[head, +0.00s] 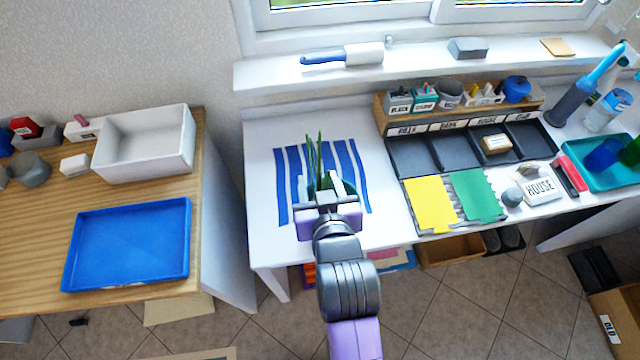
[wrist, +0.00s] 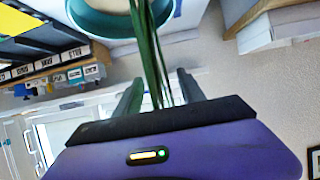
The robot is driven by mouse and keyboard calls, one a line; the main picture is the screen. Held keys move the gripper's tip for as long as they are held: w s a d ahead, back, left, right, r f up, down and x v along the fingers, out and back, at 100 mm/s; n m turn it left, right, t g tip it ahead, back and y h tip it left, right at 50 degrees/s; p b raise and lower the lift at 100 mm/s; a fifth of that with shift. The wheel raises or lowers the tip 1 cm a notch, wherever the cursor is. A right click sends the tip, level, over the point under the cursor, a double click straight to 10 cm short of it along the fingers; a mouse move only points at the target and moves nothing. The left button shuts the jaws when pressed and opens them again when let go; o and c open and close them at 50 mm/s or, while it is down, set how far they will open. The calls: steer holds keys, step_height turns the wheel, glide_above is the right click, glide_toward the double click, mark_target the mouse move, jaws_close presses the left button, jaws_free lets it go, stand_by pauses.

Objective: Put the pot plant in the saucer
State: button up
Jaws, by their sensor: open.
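The pot plant shows as long thin green leaves (head: 313,155) standing over the blue-striped mat on the white table. Its lower part is mostly hidden behind my gripper (head: 329,186). In the wrist view the leaves (wrist: 150,50) run between the fingers of my gripper (wrist: 160,92), which stand apart on either side of them. A round teal rim (wrist: 82,22) with a pale inside shows beyond the fingertips; I cannot tell whether it is the pot or the saucer. No separate saucer can be made out in the head view.
The blue-striped mat (head: 281,190) is otherwise bare. To its right are a dark compartment tray (head: 408,155), a yellow sheet (head: 430,203) and a green sheet (head: 476,195). On the left wooden table are a blue tray (head: 128,243) and a white bin (head: 145,165). A gap separates the tables.

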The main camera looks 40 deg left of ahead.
steer(key=v, duration=1.2)
steer(key=shift+r+b, duration=0.3)
steer(key=shift+r, duration=0.1)
steer(key=shift+d, duration=0.1)
steer(key=s+d+f+m+t+h, duration=0.1)
steer(key=d+f+m+t+h, duration=0.15)
steer(key=d, duration=0.65)
steer(key=d+f+m+t+h, duration=0.1)
steer(key=d+f+m, duration=0.15)
steer(key=d, duration=0.75)
steer(key=s+d+r+m+t+h, duration=0.3)
steer(key=s+d+h, duration=0.3)
steer(key=s+d, duration=0.8)
steer(key=shift+d+m, duration=0.45)
steer(key=shift+m, duration=0.45)
steer(key=shift+o, duration=0.2)
steer(key=shift+s+d+r, duration=0.2)
steer(key=shift+s+r, duration=0.1)
steer(key=shift+r, duration=0.1)
